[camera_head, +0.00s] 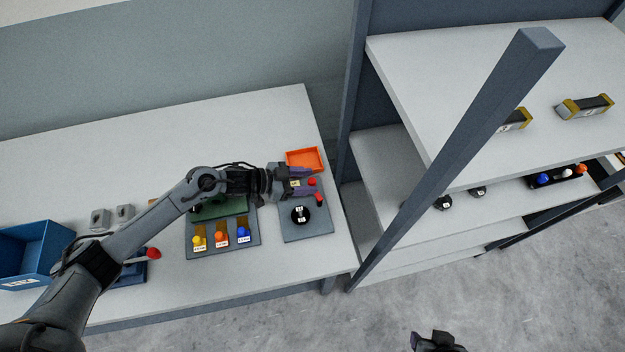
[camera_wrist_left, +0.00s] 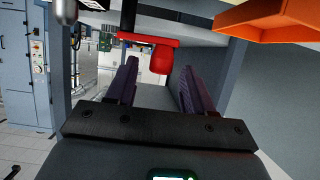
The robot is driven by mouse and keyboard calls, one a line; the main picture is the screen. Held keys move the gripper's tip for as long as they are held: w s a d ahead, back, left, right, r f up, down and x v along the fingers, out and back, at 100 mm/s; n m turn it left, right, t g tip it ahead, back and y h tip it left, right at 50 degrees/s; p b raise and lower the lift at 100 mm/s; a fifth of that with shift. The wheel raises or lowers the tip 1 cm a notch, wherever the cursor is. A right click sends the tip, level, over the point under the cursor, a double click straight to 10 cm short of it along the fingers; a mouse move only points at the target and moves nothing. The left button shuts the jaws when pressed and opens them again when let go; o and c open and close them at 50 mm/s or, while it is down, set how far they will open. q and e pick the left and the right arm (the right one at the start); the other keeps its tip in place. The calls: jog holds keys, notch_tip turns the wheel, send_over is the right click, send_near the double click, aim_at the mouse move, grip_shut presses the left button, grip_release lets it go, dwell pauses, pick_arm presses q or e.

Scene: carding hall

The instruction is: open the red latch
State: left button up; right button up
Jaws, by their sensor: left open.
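The red latch (camera_head: 319,197) is on a grey panel (camera_head: 318,228) at the right end of the table. In the left wrist view the red latch (camera_wrist_left: 161,58) shows as a red bar with a rounded red handle below it. My left gripper (camera_head: 308,181) is at the latch, with its purple fingers open. In the left wrist view the handle appears between the two fingertips (camera_wrist_left: 158,70); I cannot tell whether they touch it. My left gripper hides part of the panel. A dark part, probably my right gripper (camera_head: 437,342), shows at the bottom edge, its jaws unclear.
An orange tray (camera_head: 304,159) stands just behind the panel. A black dial (camera_head: 300,214) is on the panel's front. A board with coloured knobs (camera_head: 222,245) lies to the left, a blue bin (camera_head: 30,255) farther left. A shelf post (camera_head: 455,160) rises on the right.

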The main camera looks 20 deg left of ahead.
aim_at(315, 179)
pick_arm(q)
jog(key=shift+x, duration=1.25)
jog(key=c, duration=1)
jog(key=shift+o, duration=0.2)
jog(key=m+g+b, duration=0.1)
jog(key=w+m+g+h+b, duration=0.1)
jog(key=b, duration=0.1)
jog(key=shift+d+f, duration=0.25)
jog(key=shift+s+d+r+m+g+b, duration=0.1)
jog(key=shift+d+r+m+g+b, duration=0.05)
jog(key=shift+m+g+b, duration=0.55)
jog(key=shift+h, duration=0.3)
jog(key=o, duration=1)
jog(key=shift+r, duration=0.1)
jog(key=shift+c, duration=0.2)
